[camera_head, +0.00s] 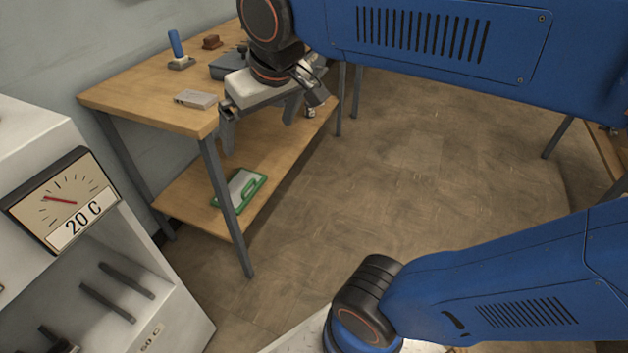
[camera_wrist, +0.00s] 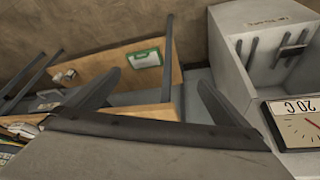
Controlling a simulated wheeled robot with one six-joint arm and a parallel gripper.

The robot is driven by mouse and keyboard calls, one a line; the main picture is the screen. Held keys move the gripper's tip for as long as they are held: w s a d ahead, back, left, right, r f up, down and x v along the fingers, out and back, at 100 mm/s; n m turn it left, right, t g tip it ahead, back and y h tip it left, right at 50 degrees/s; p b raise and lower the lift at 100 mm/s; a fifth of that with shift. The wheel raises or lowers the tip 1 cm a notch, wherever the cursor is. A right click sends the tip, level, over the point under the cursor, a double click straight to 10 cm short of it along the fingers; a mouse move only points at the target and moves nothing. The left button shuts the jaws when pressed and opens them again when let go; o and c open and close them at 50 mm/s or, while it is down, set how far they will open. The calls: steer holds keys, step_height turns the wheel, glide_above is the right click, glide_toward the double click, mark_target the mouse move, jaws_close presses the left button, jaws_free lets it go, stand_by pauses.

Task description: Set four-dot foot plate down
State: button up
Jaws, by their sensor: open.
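A light grey flat block (camera_head: 195,98) lies on the wooden workbench top (camera_head: 140,100) near its front edge. It could be the foot plate, but I cannot make out four dots on it. My gripper (camera_head: 258,122) is just right of the bench's front corner, with its fingers pointing down and spread apart. Nothing shows between them. In the wrist view the two dark fingers (camera_wrist: 160,80) are also apart and empty. The gripper body hides part of the bench there, and I cannot pick out the plate.
A blue-handled tool (camera_head: 176,48), a brown block (camera_head: 211,42) and a dark grey case (camera_head: 228,65) stand on the bench. A green-and-white item (camera_head: 240,188) lies on the lower shelf (camera_head: 185,195). A white cabinet with a 20 C dial (camera_head: 65,200) stands left. Floor is open right.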

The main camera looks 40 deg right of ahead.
steer(key=s+d+f, duration=0.3)
steer(key=s+f, duration=0.1)
steer(key=f, duration=0.1)
steer(key=s+d+f+m, duration=0.1)
steer(key=s+d+f, duration=0.2)
steer(key=f, duration=0.3)
steer(key=shift+s+d+f, duration=0.25)
steer(key=shift+s, duration=0.6)
